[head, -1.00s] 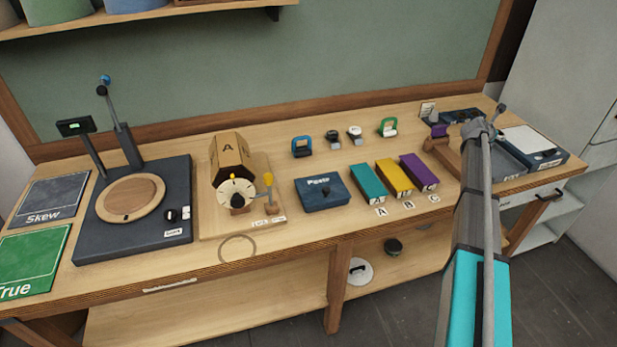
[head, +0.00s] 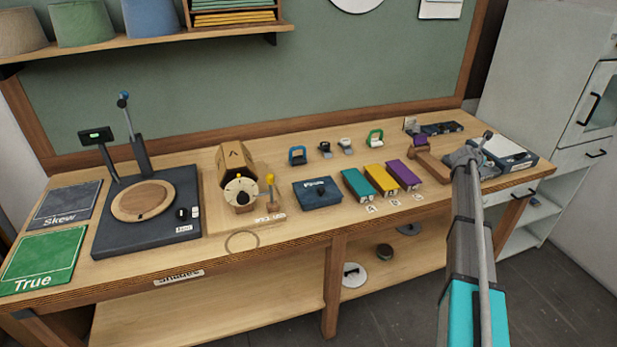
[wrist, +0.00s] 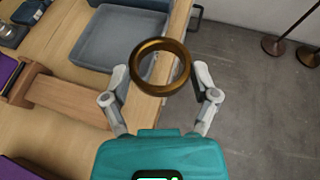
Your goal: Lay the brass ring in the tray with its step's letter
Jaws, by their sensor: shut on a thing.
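My gripper (wrist: 160,82) is shut on the brass ring (wrist: 150,46), which sits between its two fingertips in the wrist view. The ring is held near the bench's right front edge. A shallow blue-grey tray (wrist: 84,44) lies on the bench beyond it, to the left in that view. In the head view my gripper (head: 474,156) is at the bench's right end and the ring cannot be made out. Teal (head: 358,184), yellow (head: 379,178) and purple (head: 404,174) boxes stand mid-bench with small letter cards in front. A brown drum (head: 234,156) bears a letter.
A wooden stand (wrist: 70,92) is left of my gripper in the wrist view. A navy box (head: 318,194), a turntable (head: 143,201) and green True (head: 43,259) and dark Skew (head: 66,204) panels are on the bench. A thin circle (head: 242,242) shows near the front edge.

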